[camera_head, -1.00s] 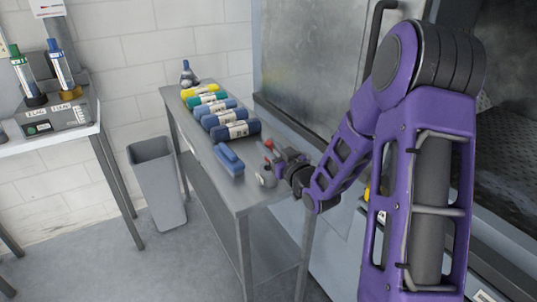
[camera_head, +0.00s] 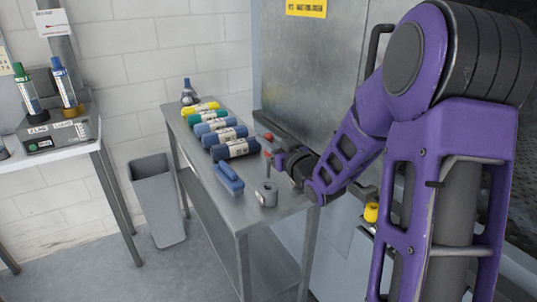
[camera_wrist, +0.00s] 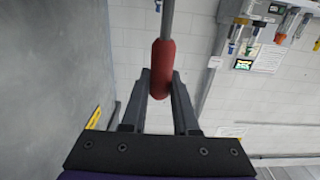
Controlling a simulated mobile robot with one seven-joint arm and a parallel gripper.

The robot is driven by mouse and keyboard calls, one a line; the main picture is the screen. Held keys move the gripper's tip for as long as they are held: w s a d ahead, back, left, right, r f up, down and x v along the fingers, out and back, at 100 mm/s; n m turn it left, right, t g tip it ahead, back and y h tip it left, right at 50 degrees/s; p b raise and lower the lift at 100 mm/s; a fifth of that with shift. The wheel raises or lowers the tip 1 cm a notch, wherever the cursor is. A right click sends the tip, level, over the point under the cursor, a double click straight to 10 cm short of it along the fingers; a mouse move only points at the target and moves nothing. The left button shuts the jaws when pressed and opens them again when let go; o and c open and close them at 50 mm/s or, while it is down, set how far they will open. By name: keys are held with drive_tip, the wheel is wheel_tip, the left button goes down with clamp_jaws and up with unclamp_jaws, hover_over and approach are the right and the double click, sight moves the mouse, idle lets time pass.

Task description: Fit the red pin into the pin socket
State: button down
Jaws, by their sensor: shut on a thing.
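My gripper (camera_head: 272,157) is shut on the red pin (camera_wrist: 161,70). In the wrist view the pin's red handle lies between the two fingers, and its grey rod (camera_wrist: 167,18) runs out past the top edge. In the head view the red handle (camera_head: 267,153) is small, and the rod appears to point down. A short grey cylinder with a hole in its top, seemingly the pin socket (camera_head: 267,196), stands on the metal table below. Whether the rod's tip is above or in the hole is too small to tell.
A blue brush-like block (camera_head: 228,179) lies left of the cylinder on the metal table (camera_head: 205,170). A grey bin (camera_head: 158,195) stands left on the floor.

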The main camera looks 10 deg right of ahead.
drive_tip(key=shift+r+p, duration=2.25)
drive_tip(key=shift+r, duration=3.25)
